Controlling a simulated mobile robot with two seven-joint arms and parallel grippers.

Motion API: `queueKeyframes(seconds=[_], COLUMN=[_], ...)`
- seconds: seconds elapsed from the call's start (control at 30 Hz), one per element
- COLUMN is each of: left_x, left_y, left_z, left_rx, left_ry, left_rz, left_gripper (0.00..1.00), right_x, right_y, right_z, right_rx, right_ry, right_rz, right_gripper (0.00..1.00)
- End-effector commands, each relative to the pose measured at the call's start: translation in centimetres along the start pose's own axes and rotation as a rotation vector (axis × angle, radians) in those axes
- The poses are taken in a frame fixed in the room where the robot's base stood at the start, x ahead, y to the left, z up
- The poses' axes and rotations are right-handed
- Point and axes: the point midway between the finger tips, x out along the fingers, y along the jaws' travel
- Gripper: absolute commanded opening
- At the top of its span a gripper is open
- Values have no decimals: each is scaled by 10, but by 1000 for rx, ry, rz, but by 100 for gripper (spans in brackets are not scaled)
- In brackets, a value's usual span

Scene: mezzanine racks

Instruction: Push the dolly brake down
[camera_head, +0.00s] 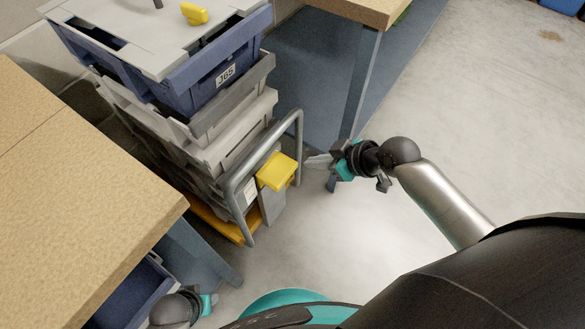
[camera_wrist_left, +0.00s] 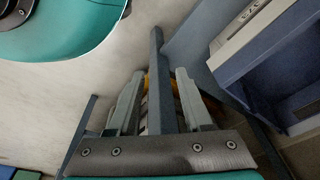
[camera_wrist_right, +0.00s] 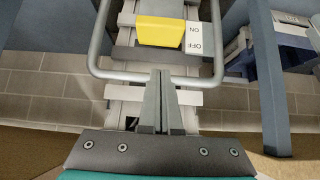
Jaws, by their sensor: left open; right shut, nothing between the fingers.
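The yellow dolly brake pedal (camera_head: 277,171) sticks out from the dolly's front, inside its grey tube handle (camera_head: 299,135). In the right wrist view the yellow pedal (camera_wrist_right: 160,32) sits beside a white ON/OFF label (camera_wrist_right: 194,38). Its tilt is hard to judge. My right gripper (camera_head: 312,162) is shut and empty, just right of the pedal and handle, apart from the pedal in the image. In its wrist view the fingertips (camera_wrist_right: 160,74) overlap the handle's crossbar; contact cannot be told. My left gripper (camera_wrist_left: 158,73) is open, low by the left bench; only part shows in the head view (camera_head: 207,303).
Stacked grey crates and a blue crate (camera_head: 225,55) labelled J65 stand on the yellow dolly base (camera_head: 222,222). A wooden bench (camera_head: 75,190) is at left, another (camera_head: 365,8) behind. A grey post (camera_wrist_left: 158,95) appears between my left fingers.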

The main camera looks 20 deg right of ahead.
Motion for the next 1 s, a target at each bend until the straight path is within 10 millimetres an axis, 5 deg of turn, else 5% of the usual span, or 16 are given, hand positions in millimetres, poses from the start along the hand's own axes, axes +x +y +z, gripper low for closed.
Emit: queueKeyframes(seconds=[0.37,1.0], left_x=[-2,-51], left_y=[1,0], left_z=[-3,-45], left_rx=[-1,-7], left_ry=[4,88], left_rz=[1,0], left_gripper=[50,50], right_x=[4,67], right_y=[0,1], right_z=[1,2], right_rx=[3,3], right_ry=[0,1], right_rz=[2,2], right_gripper=[0,0])
